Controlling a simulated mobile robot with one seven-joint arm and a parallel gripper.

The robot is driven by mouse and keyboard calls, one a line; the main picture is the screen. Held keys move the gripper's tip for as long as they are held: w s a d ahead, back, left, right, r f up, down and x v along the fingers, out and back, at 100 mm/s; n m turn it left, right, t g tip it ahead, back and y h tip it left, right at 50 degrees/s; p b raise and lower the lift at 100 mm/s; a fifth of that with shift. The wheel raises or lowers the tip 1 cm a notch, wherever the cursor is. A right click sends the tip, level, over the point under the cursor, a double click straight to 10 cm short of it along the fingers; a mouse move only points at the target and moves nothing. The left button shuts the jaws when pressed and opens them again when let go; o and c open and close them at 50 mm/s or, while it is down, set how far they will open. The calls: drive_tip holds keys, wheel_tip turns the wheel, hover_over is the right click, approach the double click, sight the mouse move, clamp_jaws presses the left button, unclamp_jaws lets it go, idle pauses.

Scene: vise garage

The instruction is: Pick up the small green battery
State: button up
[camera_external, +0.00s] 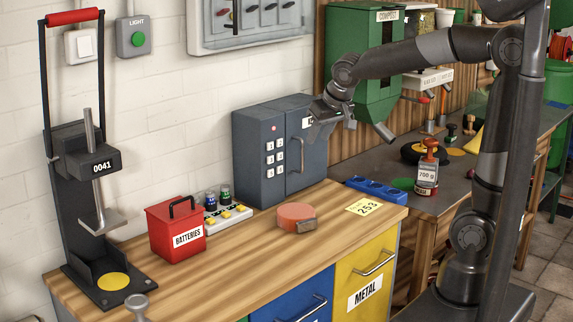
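A small battery with green on it (226,194) stands upright at the back of a pale charger-like block (231,218) with yellow buttons, on the wooden workbench (225,268). A similar battery with a dark bluish body (210,201) stands just left of it. My gripper (322,118) is up in the air in front of the upper right of the dark safe, well above and to the right of the batteries. It touches neither battery. Its fingers are small and dark here, and I cannot tell whether they are open.
A red box labelled BATTERIES (176,231) stands left of the charger block. The dark keypad safe (270,150) stands behind and right of it. An orange round object (296,216) and a yellow note (363,207) lie to the right. A tall press (88,205) stands at the left.

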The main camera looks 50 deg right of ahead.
drive_tip(key=w+a+f, duration=0.3)
drive_tip(key=w+a, duration=0.3)
drive_tip(key=w, duration=0.3)
approach(224, 187)
drive_tip(key=shift+m+t+h, duration=0.3)
drive_tip(key=shift+t, duration=0.1)
drive_tip(key=shift+s+a+f+x, duration=0.1)
drive_tip(key=shift+s+x, duration=0.05)
drive_tip(key=shift+x, duration=1.45)
drive_tip(key=shift+s+a+f+x, duration=0.1)
drive_tip(key=shift+x, duration=1.5)
drive_tip(key=shift+s+a+f+x, duration=0.1)
drive_tip(key=shift+s+x, duration=0.05)
drive_tip(key=shift+x, duration=1.5)
drive_tip(key=shift+r, duration=0.1)
drive_tip(key=shift+c, duration=0.4)
clamp_jaws()
drive_tip(key=shift+r, duration=0.1)
